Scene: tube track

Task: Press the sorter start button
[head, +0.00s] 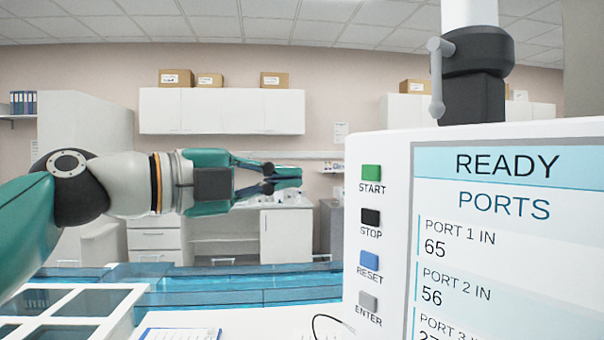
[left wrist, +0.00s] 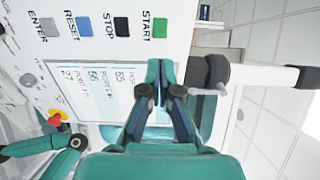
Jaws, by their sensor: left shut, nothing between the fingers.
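The green START button (head: 371,172) is at the top of a column of buttons on the white sorter panel (head: 392,290). The sorter screen (head: 510,220) beside it reads READY. My left gripper (head: 300,176) is shut and empty, held level to the left of the START button in the head view and apart from it. In the left wrist view the START button (left wrist: 160,28) lies above the shut fingertips (left wrist: 160,66), with a gap between. My right gripper shows in neither view.
Below START are the black STOP (head: 371,217), blue RESET (head: 369,261) and grey ENTER (head: 368,301) buttons. A dark clamp (head: 478,60) with a lever stands above the screen. A white tray frame (head: 115,300) and a clipboard (head: 180,333) lie at the lower left.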

